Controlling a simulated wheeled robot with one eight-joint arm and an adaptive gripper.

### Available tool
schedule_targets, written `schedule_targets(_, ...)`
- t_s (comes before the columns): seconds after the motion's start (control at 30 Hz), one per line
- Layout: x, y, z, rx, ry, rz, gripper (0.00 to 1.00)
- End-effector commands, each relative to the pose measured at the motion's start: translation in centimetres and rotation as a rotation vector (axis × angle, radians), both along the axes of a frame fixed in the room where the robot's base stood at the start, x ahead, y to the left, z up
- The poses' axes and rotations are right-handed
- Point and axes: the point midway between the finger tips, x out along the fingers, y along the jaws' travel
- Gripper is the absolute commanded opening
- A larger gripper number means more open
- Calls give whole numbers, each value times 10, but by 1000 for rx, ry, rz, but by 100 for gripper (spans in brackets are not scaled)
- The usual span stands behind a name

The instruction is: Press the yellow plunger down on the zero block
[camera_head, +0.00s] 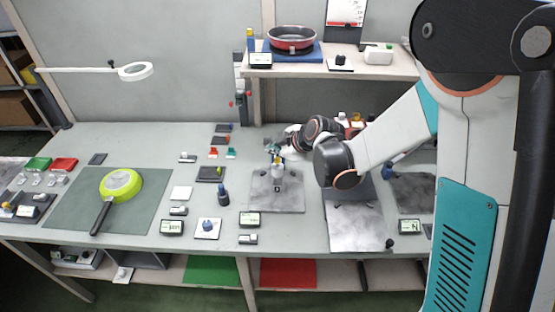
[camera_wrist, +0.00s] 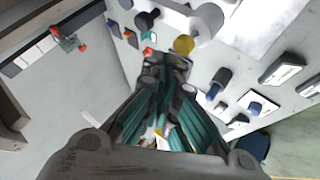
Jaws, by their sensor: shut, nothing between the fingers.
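In the wrist view, the yellow plunger (camera_wrist: 183,44) shows just beyond my fingertips, next to a white-grey cylinder (camera_wrist: 206,21). My gripper (camera_head: 274,149) is shut and empty, right by the plunger's top. It also shows in the wrist view (camera_wrist: 167,62), with teal fingers. I cannot tell whether the fingertips touch the plunger.
A dark blue knobbed piece (camera_head: 223,195) stands left of the plate. A lime pan (camera_head: 120,185) rests on a dark mat at left. A shelf with a red pan (camera_head: 291,38) is behind. My forearm reaches in from the right.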

Motion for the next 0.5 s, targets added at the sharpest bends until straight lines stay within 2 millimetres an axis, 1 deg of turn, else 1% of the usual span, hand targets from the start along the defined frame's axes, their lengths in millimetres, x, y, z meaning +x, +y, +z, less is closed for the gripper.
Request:
schedule_targets(0.23, 0, 0, -8, 0, 0, 0, 0)
schedule_targets(0.5, 0, 0, -8, 0, 0, 0, 0)
